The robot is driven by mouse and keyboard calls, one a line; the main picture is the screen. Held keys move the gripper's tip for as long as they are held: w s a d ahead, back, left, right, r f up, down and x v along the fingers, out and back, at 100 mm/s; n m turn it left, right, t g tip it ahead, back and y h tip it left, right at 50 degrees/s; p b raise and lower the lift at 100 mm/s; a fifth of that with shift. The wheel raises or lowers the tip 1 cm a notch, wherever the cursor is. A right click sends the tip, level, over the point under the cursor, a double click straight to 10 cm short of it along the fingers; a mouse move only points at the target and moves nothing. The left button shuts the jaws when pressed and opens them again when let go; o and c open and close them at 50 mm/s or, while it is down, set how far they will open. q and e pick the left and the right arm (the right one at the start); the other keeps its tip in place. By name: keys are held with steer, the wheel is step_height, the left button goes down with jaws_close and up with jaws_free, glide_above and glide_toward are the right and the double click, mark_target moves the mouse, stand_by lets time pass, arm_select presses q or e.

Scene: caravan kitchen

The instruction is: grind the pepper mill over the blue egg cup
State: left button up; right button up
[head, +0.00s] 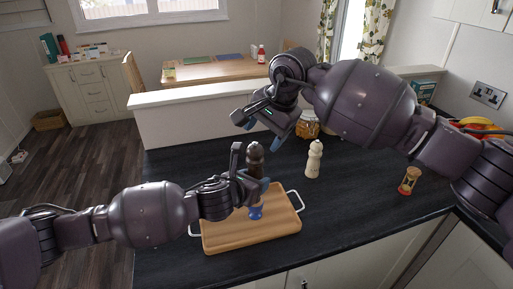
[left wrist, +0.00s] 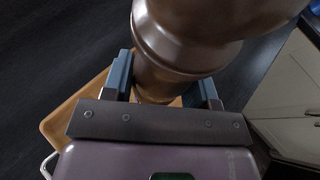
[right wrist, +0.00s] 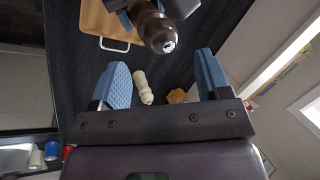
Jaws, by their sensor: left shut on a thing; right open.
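The dark brown pepper mill (head: 255,157) is upright in my left gripper (head: 250,182), above the wooden tray (head: 279,220). My left gripper is shut on the mill; its body fills the space between the fingers in the left wrist view (left wrist: 185,45). The blue egg cup (head: 255,212) stands on the tray just below the mill; its top is partly hidden. My right gripper (head: 263,130) is open and empty, above and beyond the mill. In the right wrist view the mill's top (right wrist: 158,36) lies ahead of the open fingers, apart from them.
A cream mill (head: 313,160) stands on the dark counter right of the tray. A jar of orange-brown contents (head: 307,127) stands behind it, partly hidden by my right arm. An hourglass (head: 409,181) stands farther right. The counter between cream mill and hourglass is clear.

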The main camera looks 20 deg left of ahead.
mark_target(254, 146)
steer(key=shift+x, duration=2.9)
steer(key=c, duration=0.9)
steer(key=shift+c, duration=0.2)
steer(key=m+t, duration=0.1)
steer(key=m, duration=0.1)
steer(key=m+h, duration=0.1)
steer(key=m, duration=0.2)
steer(key=shift+s+a+m+t, duration=0.1)
steer(key=shift+a+m+t, duration=0.05)
steer(key=shift+m+t, duration=0.2)
steer(key=m+h, duration=0.1)
steer(key=m, duration=0.1)
steer(key=m+t, duration=0.1)
steer(key=m, duration=0.2)
steer(key=shift+a+h, duration=0.15)
steer(key=shift+h, duration=0.25)
steer(key=shift+m, duration=0.25)
